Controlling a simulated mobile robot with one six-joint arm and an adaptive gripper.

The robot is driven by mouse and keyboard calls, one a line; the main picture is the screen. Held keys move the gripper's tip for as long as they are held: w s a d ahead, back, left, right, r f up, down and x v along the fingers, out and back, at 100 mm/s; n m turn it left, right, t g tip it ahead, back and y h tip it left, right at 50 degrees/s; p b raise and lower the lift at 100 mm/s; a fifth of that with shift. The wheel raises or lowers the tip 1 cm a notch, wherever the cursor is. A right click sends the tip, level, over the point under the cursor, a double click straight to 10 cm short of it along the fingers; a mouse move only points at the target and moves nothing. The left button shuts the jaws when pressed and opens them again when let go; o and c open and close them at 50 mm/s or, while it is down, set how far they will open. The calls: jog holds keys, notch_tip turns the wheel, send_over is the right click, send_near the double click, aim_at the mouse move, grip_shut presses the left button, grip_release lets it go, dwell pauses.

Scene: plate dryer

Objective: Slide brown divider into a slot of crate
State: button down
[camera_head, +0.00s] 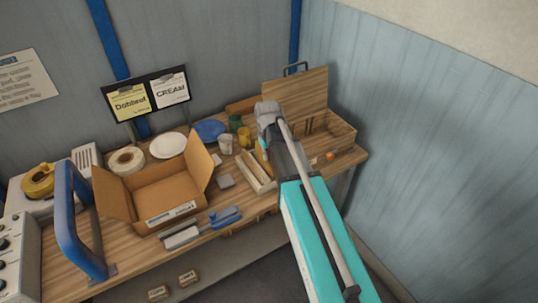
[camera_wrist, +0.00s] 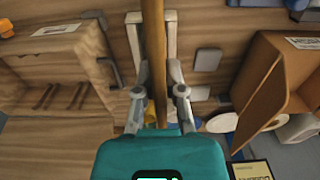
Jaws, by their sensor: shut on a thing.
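The brown divider (camera_wrist: 154,45) shows nearly edge-on in the wrist view as a narrow upright strip. My gripper (camera_wrist: 158,75) is shut on it, one finger on each side. In the head view, my arm hides most of the grip. The wooden crate (camera_wrist: 85,47) stands to the left of the held divider in the wrist view, apart from it, with dark slots inside. In the head view, the crate (camera_head: 343,134) is at the right end of the bench, its lid raised. A pale narrow tray (camera_wrist: 134,32) lies below the divider.
An open cardboard box (camera_head: 150,192) stands left of my arm. A blue plate (camera_head: 208,130), a white plate (camera_head: 168,145), mugs (camera_head: 226,145) and a blue-handled tool (camera_head: 225,217) lie around. A small orange item (camera_head: 330,156) is near the crate. A wall rises behind the crate.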

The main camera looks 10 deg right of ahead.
jog(key=shift+f+b, duration=1.15)
jog(key=shift+s, duration=0.15)
